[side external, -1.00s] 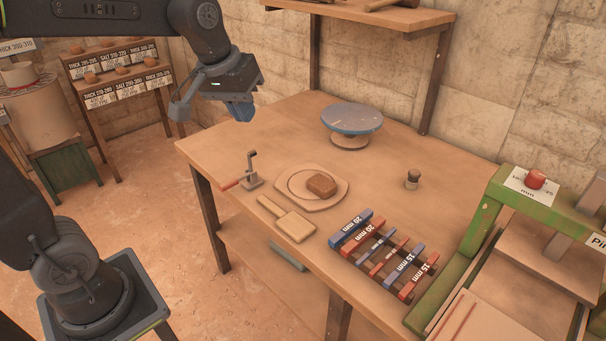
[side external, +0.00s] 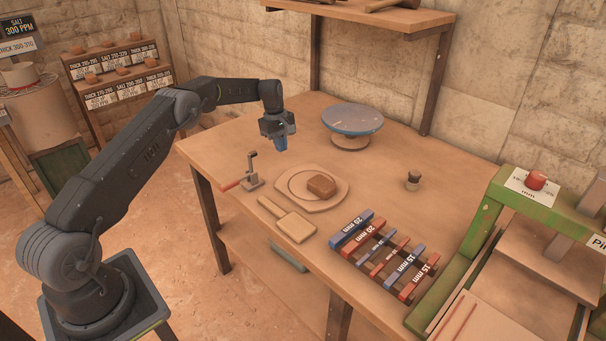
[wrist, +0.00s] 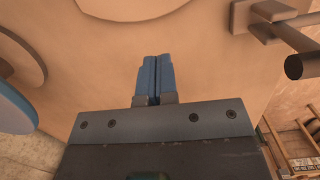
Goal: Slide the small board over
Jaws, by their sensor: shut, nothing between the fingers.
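A small, flat, pale wooden board (side external: 333,199) with a ring marked on it lies on the workbench, and a brown block (side external: 322,185) sits on top. A paddle-shaped board with a handle (side external: 294,226) lies in front of it, near the bench's front edge. My gripper (side external: 281,146) is above the bench, behind and left of the ringed board, apart from it. In the wrist view its blue fingers (wrist: 154,75) are together with nothing between them. A pale rounded edge (wrist: 130,8) at the top of that view looks like the ringed board, mostly cut off.
A crank-handled metal tool (side external: 250,178) stands left of the boards. A blue-topped turntable (side external: 352,119) is at the back. Blue and red thickness bars (side external: 384,252) lie front right, beside a green press (side external: 462,255). A small dark-topped stamp (side external: 413,180) stands right.

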